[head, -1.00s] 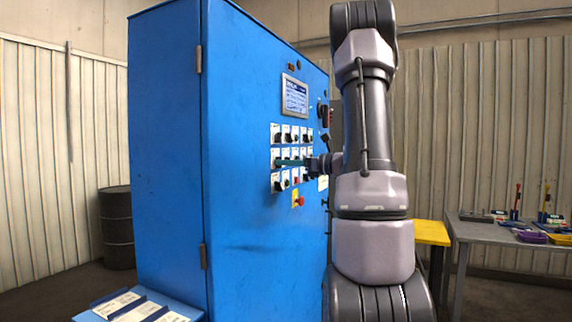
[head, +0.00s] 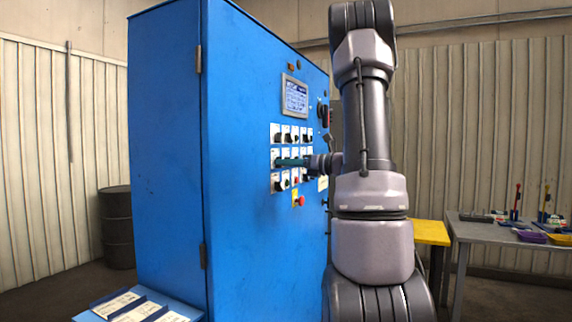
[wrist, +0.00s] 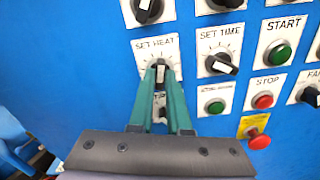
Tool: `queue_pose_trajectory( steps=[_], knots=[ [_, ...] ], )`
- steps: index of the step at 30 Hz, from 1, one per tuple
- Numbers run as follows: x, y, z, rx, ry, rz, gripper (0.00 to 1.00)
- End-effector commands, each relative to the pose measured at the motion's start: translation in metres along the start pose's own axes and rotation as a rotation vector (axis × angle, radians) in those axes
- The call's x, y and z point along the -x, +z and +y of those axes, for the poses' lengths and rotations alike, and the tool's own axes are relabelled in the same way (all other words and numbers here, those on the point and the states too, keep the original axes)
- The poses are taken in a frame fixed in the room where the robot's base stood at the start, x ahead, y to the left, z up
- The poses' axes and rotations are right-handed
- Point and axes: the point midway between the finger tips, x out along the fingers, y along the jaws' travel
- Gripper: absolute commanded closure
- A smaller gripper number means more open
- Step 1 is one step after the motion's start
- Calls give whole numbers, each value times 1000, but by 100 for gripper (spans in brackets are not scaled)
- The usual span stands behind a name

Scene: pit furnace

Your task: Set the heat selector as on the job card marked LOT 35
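The heat selector is a dark knob with a light pointer (wrist: 160,68) on a white plate marked SET HEAT (wrist: 144,46). Its pointer looks roughly upright in the wrist view; the scale marks are too small to read. My gripper (wrist: 160,72) has its teal fingers one on each side of the knob, closed in on it. In the head view my gripper (head: 283,162) reaches the control panel from the right and hides part of the selector row. Job cards (head: 118,304) lie on a blue shelf at the lower left; their writing is unreadable, so I cannot tell which is LOT 35.
A SET TIME knob (wrist: 222,64) sits close right of the selector. Green START (wrist: 280,53) and red STOP (wrist: 263,100) buttons and a red emergency button (wrist: 258,139) are further right. A lit screen (head: 294,96) is above. A grey table (head: 490,228) stands at right.

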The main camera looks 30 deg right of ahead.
Motion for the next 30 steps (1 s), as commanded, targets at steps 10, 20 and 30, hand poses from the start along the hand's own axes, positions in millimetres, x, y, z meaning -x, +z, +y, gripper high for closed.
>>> queue_pose_trajectory(
  steps=[10,20,30],
  knots=[
    [0,0,0,0,0,0,55],
    [39,0,-1,0,-6,-1,55],
    [98,0,-1,0,-3,0,55]
  ],
)
